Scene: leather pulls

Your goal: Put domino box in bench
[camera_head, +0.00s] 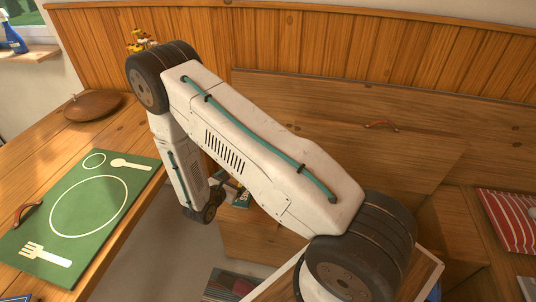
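The wooden bench stands along the panelled wall. A broad board (330,105) with a leather pull stands tilted against its back and looks like a raised lid. The bench space below it is largely hidden by my white arm. My gripper is mostly hidden behind the arm; only a small part around the wrist end (236,192) shows, low in front of the bench. Its fingers cannot be made out. A small dark green piece (242,201) shows there, and I cannot tell whether it is the domino box. No domino box can be clearly identified.
A wooden table (125,118) at left bears a green placemat (87,210) and a round brown lid-like dish (93,105). A leather pull (27,212) lies at the mat's left edge. A red striped cloth (512,217) lies at far right. Grey floor shows between table and bench.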

